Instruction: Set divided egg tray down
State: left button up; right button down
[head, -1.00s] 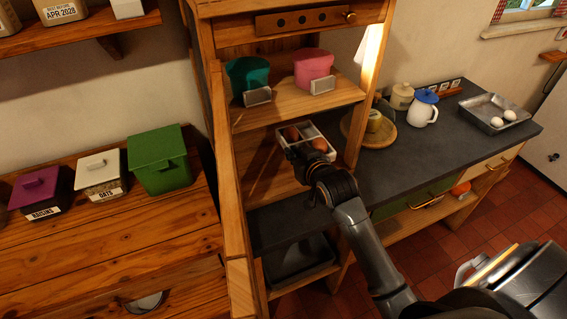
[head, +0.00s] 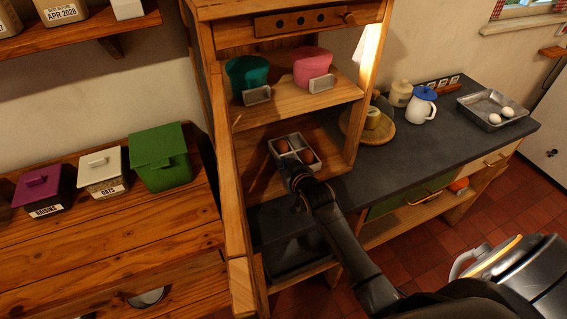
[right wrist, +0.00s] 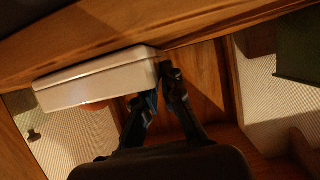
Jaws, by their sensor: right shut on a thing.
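The divided egg tray (head: 294,147) is a small pale tray with compartments, and two brown eggs show in it in the head view. It is inside the middle bay of the pine shelf unit, below the shelf with the coloured pots. My right gripper (head: 292,167) is shut on the tray's near edge. In the right wrist view, the tray's pale side (right wrist: 100,80) shows left of the fingers of my right gripper (right wrist: 163,85), with its corner at the fingertips. I cannot tell whether its underside touches the wood. My left gripper is not in view.
A teal pot (head: 247,75) and a pink pot (head: 313,66) stand on the shelf above (head: 290,105). The unit's left upright (head: 222,165) and right upright (head: 372,85) flank the bay. A dark counter (head: 425,145) at right holds a jug (head: 423,108) and a metal egg pan (head: 480,113).

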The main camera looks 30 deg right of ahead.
jog(key=c, duration=1.5)
grip_release()
jog(key=shift+s, duration=0.1)
jog(key=b+v, duration=0.1)
jog(key=v, duration=1.1)
jog(key=shift+r, duration=0.1)
